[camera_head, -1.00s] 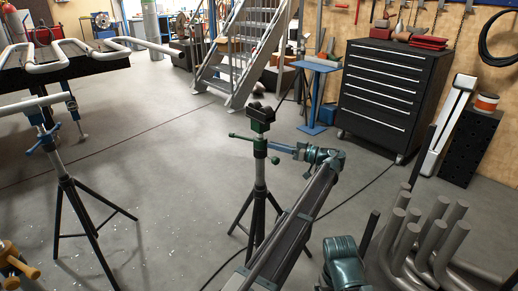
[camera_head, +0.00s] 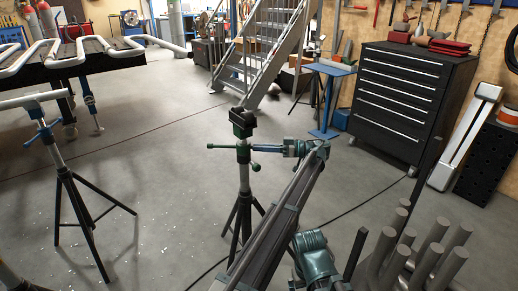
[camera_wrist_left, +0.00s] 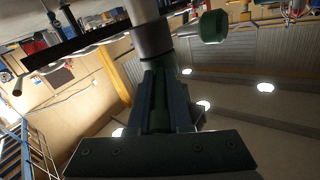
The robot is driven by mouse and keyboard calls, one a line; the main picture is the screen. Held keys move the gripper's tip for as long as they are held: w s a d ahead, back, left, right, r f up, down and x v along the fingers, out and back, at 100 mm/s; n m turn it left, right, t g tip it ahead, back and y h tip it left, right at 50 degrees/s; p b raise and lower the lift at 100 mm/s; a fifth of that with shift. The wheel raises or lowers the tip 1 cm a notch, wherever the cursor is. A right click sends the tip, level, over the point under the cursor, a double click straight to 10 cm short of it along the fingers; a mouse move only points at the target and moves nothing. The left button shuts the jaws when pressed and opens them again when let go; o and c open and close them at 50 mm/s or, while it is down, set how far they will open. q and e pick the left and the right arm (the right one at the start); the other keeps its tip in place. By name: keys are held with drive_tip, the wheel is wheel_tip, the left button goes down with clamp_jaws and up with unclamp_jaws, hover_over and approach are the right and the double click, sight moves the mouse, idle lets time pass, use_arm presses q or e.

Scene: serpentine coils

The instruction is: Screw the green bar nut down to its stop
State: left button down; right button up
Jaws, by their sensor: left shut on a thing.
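The green bar nut (camera_head: 228,146) sits on the post of a tripod stand, below its black V-shaped head (camera_head: 242,122). One arm of the bar points left and ends in a knob; another knob shows low on the right. My left gripper (camera_head: 262,148) reaches the bar nut from the right and is shut on it. In the left wrist view, the two fingers (camera_wrist_left: 165,100) close up against the post, and a green knob (camera_wrist_left: 213,27) shows to their right. The fingers partly hide the nut. My right gripper is not in view.
A second tripod stand (camera_head: 64,165) stands at the left, by a table carrying a white serpentine pipe (camera_head: 60,62). A black drawer cabinet (camera_head: 400,85) and stairs (camera_head: 250,65) are behind. Floor between is open.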

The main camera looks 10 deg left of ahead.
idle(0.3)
use_arm(q)
drive_tip(key=c, duration=0.8)
unclamp_jaws()
drive_tip(key=shift+c, duration=0.2)
